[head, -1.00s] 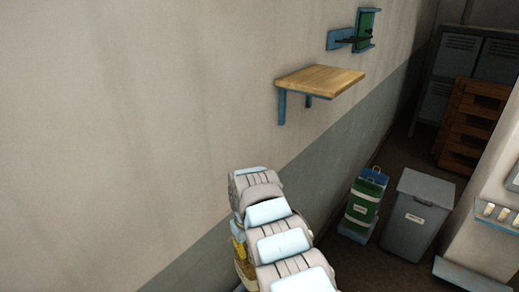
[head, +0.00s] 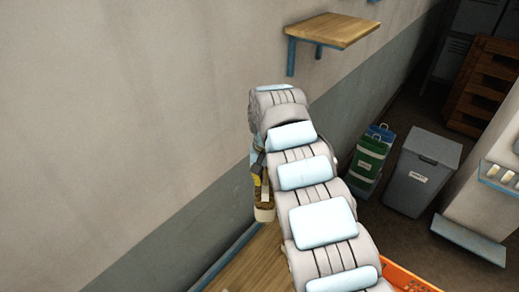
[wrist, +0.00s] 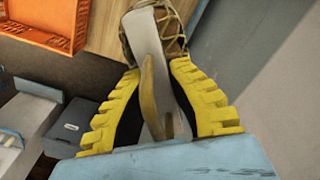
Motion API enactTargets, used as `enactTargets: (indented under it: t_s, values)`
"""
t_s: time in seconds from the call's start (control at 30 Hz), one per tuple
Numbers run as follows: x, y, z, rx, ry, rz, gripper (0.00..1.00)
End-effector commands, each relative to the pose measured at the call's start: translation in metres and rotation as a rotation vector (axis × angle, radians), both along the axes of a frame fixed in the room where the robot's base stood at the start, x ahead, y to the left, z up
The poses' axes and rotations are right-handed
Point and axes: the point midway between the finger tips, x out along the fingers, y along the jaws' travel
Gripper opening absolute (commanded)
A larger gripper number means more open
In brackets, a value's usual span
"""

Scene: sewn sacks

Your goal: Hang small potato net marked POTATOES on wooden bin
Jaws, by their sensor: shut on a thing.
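My gripper (wrist: 157,68) has ribbed yellow fingers shut on a tan loop (wrist: 149,85) beside a pale strip. The small brown potato net (wrist: 176,38) shows past the fingertips at the top of the wrist view. In the head view the net (head: 265,198) hangs at the left of my arm with a pale lower part, and my gripper (head: 257,172) is mostly hidden by the arm. No marking on the net is readable. A brown slatted wooden thing (head: 487,88) stands at the far right; I cannot tell whether it is the wooden bin.
A wooden tabletop (head: 240,268) lies below, with an orange crate (head: 408,279) at the right. A wooden wall shelf (head: 335,32) is above. Green sacks (head: 368,158) and a grey lidded bin (head: 422,172) stand on the floor. The wall is close on the left.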

Motion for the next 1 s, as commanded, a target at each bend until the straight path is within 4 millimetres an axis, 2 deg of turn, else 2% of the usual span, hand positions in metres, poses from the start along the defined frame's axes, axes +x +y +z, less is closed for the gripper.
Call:
enactTargets:
  t_s: [0.17,0.37,0.77,1.0]
  values:
    - [0.000,0.000,-0.001,0.000,-0.001,0.009,0.00]
    - [-0.003,0.007,-0.023,-0.001,0.003,0.142,0.00]
    - [-0.023,0.032,-0.114,0.001,0.004,0.726,0.00]
    - [-0.045,0.042,-0.168,0.002,0.006,1.081,0.00]
